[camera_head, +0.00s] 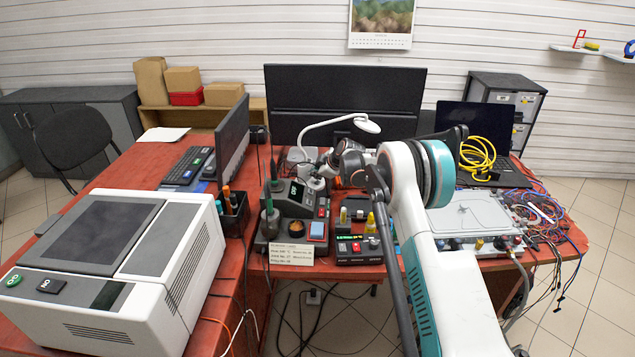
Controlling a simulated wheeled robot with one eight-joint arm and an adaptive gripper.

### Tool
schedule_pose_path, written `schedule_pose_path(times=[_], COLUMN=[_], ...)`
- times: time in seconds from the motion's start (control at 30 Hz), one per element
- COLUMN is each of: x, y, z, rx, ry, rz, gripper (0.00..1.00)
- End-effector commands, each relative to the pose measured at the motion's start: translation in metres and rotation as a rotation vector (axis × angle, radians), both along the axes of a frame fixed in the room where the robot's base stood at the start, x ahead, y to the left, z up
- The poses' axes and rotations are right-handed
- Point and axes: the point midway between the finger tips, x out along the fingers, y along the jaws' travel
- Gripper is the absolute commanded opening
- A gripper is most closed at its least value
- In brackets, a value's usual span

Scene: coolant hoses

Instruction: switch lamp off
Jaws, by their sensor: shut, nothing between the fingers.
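A white desk lamp stands behind the soldering gear, with a thin curved neck (322,123) and a round head (367,124) at its right end. I cannot tell if it is lit. Its base is partly hidden, and its switch cannot be made out. My arm reaches in from the lower right over the desk. My gripper (318,172) is small in view, near the middle of the desk, below the lamp's neck and close to the soldering station. It is shut with nothing seen in it; whether it touches anything cannot be told.
The soldering station (299,206) stands just below my gripper. A power supply (357,249) is to its right. A monitor (345,98) stands behind the lamp, another monitor (232,143) to the left. A yellow cable coil (477,153) and tangled wires (535,211) lie at right. The desk is crowded.

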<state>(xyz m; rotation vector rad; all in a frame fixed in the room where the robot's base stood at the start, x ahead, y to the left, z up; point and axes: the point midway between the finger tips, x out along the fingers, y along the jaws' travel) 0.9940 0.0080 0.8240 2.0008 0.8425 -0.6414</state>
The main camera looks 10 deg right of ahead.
Motion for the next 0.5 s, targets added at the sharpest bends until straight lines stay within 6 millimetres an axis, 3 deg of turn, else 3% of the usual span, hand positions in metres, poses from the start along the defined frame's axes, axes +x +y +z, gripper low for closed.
schedule_pose_path(times=[0.27, 0.5], x=[0.000, 0.000], y=[0.000, 0.000], z=[0.001, 0.016], rx=[0.000, 0.000], ry=[0.000, 0.000], rz=[0.000, 0.000], gripper=[0.00, 0.00])
